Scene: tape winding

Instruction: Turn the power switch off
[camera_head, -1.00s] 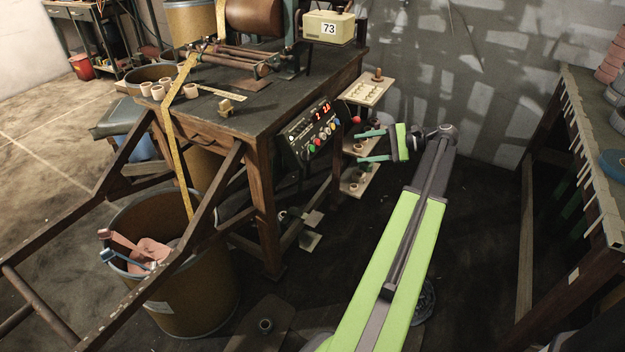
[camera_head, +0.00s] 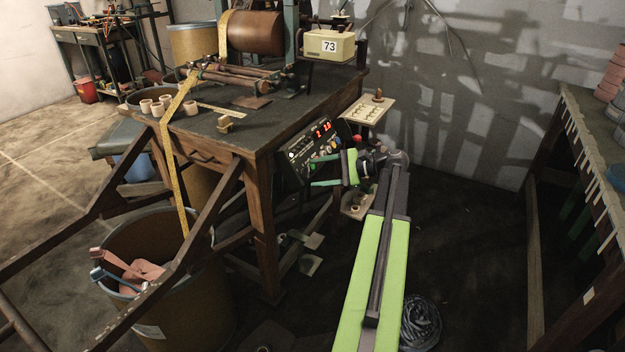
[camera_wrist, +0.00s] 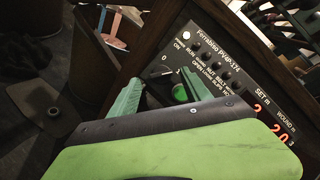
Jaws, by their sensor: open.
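The dark control panel (camera_head: 291,158) hangs on the side of the workbench, with a red display reading "2" and "2.0". In the wrist view the panel (camera_wrist: 237,62) shows a pale round lamp (camera_wrist: 187,34) by the word "ON". A "0" mark and a dark rotary switch (camera_wrist: 168,72) lie below it, between my fingertips. I cannot tell the switch's position clearly. A green button (camera_wrist: 181,93) is beside the right finger. My gripper (camera_head: 318,170) is open at the panel's lower front, and its green fingers (camera_wrist: 160,80) straddle the switch area; contact is unclear.
The workbench (camera_head: 235,140) has a tape roll and rollers on top. A drum (camera_head: 185,290) stands in front at left. A small shelf (camera_head: 366,111) is right of the panel, close to my gripper. Another bench (camera_head: 600,150) is at far right, with open floor between.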

